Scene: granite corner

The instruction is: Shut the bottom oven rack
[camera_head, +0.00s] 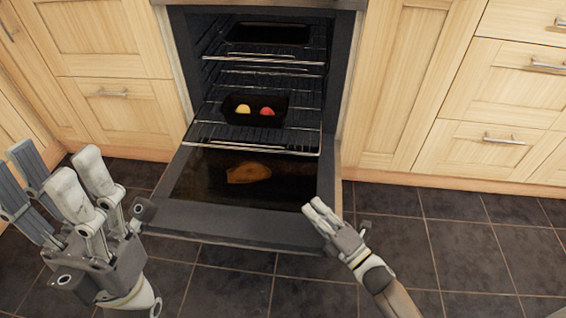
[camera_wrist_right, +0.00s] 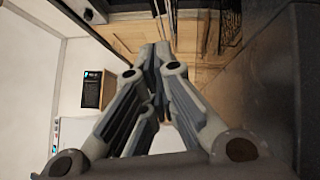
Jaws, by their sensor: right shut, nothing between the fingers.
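The oven (camera_head: 340,60) stands open with its door (camera_head: 200,215) folded down. The bottom rack (camera_head: 215,130), a wire shelf, is slid partly out, its front rail over the inner part of the door. On it sits a black pan (camera_head: 278,122) holding one yellow and one red item. A higher rack (camera_head: 285,61) is also in the oven. My right gripper (camera_head: 313,206) is shut and empty at the door's right front corner; I cannot tell whether it touches. Its closed fingers show in the wrist view (camera_wrist_right: 157,52). My left gripper (camera_head: 50,178) is open and empty, left of the door.
A brown patch or object (camera_head: 248,172) shows on the door's glass; I cannot tell which. A dark tray (camera_head: 268,33) sits high in the oven. Wooden cabinets (camera_head: 110,40) and drawers (camera_head: 490,148) flank the oven. The dark tiled floor (camera_head: 450,235) is clear at right.

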